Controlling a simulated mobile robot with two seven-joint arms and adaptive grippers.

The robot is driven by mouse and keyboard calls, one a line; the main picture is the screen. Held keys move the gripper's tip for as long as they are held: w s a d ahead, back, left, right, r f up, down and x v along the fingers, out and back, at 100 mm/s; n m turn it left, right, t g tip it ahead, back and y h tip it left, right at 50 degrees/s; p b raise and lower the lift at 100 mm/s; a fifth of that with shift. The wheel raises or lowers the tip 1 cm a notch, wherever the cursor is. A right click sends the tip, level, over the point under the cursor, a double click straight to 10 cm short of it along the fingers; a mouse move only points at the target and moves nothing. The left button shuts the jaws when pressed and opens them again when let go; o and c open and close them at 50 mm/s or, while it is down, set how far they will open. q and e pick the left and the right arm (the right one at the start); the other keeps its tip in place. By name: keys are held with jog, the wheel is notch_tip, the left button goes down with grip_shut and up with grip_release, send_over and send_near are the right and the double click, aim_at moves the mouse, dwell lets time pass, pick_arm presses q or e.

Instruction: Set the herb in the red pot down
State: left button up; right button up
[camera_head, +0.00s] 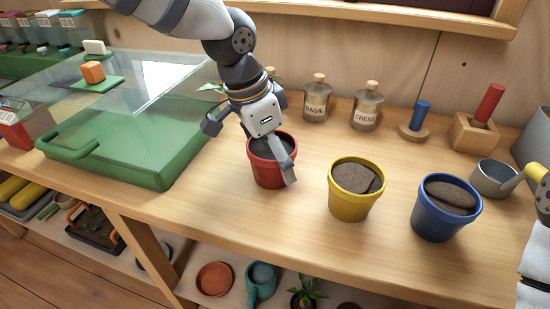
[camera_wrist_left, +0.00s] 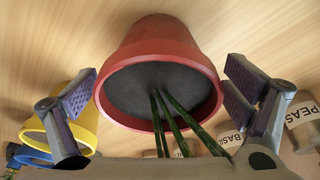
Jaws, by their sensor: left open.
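The red pot (camera_head: 268,173) stands upright on the wooden bench, below my left gripper (camera_head: 250,152). In the left wrist view the red pot (camera_wrist_left: 160,42) lies between the two spread fingers, with a gap on each side. Green herb stems (camera_wrist_left: 168,118) run from its dark soil (camera_wrist_left: 130,92) toward the gripper's palm. My left gripper is open.
A yellow pot (camera_head: 348,206) and a blue pot (camera_head: 437,223) with soil stand to the right. A green tray with a clear lid (camera_head: 110,148) is on the left. Bottles labelled basil (camera_head: 316,105) and cress (camera_head: 366,112) stand behind. Bare bench lies in front of the red pot.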

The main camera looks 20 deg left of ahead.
pick_arm(q)
jog(key=v, duration=1)
jog(key=shift+s+r+p, duration=0.1)
jog(key=shift+r+p, duration=0.15)
jog(key=shift+p, duration=0.1)
